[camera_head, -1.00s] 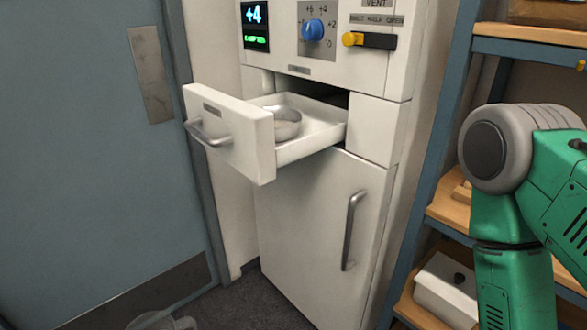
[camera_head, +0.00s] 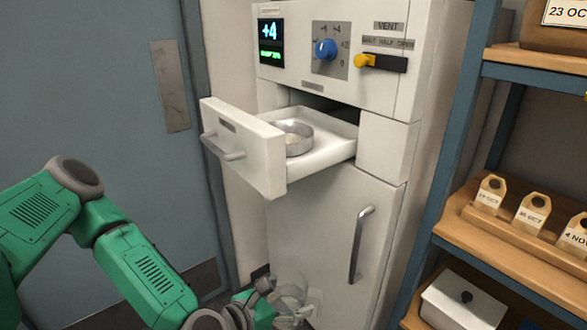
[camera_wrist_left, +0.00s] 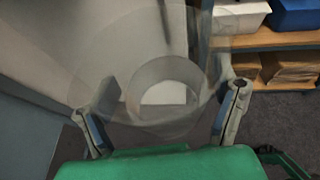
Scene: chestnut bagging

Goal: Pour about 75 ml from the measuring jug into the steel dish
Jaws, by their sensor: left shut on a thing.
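The steel dish (camera_head: 294,138) sits in the open white drawer (camera_head: 322,152) of the cabinet. My left gripper (camera_head: 268,292) is low in front of the cabinet, below the drawer, and is shut on the clear measuring jug (camera_head: 291,291). In the left wrist view the two fingers of the left gripper (camera_wrist_left: 165,108) stand on either side of the transparent jug (camera_wrist_left: 125,55). The liquid level in the jug cannot be made out. My right gripper is out of view.
The cabinet has a blue dial (camera_head: 325,49), a yellow vent lever (camera_head: 366,60) and a lower door handle (camera_head: 360,245). A shelf rack (camera_head: 462,130) with dated wooden tags and a white box (camera_head: 463,299) stands at right. A grey-blue door (camera_head: 100,100) is at left.

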